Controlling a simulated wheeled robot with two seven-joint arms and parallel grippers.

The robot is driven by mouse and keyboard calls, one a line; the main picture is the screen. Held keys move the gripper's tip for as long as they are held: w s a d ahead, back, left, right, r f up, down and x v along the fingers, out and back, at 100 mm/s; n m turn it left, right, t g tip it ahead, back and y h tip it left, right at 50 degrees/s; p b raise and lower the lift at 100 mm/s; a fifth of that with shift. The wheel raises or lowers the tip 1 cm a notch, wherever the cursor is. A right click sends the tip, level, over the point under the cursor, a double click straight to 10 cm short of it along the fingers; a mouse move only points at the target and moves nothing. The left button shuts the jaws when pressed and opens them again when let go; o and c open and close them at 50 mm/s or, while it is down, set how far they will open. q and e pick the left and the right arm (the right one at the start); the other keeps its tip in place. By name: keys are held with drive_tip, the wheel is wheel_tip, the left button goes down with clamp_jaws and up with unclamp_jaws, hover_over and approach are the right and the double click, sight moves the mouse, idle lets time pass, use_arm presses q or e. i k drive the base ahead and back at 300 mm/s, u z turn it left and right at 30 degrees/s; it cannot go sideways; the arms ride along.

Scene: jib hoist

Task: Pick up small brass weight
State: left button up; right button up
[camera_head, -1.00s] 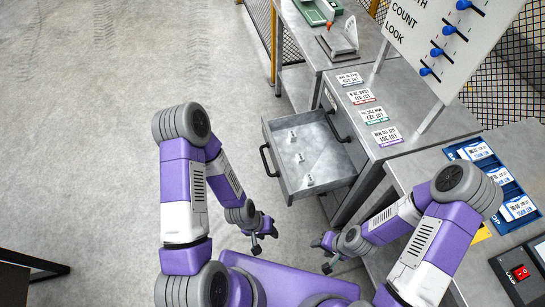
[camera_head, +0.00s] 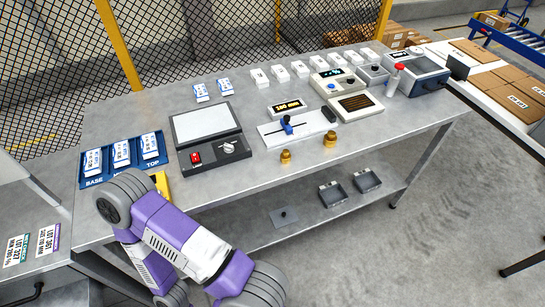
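Two brass weights stand upright near the front edge of the grey metal workbench in the head view. The small brass weight (camera_head: 285,157) is the left one, and a larger brass weight (camera_head: 330,140) stands to its right and slightly farther back. They stand apart from each other with bare bench around them. Neither of my grippers shows.
Behind the weights are a slider gauge (camera_head: 287,126) and a display box (camera_head: 287,105). A black-framed box with a red switch (camera_head: 207,130) stands left. Blue card tray (camera_head: 122,158) is farther left. A lower shelf (camera_head: 310,207) holds small trays. The bench front by the weights is clear.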

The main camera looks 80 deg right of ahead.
sight(285, 156)
drive_tip(key=z, duration=1.75)
drive_tip(key=i, duration=0.1)
drive_tip(key=z, duration=1.1)
drive_tip(key=k, duration=0.5)
drive_tip(key=z, duration=1.95)
drive_tip(key=i, duration=1.15)
drive_tip(key=u, duration=2.3)
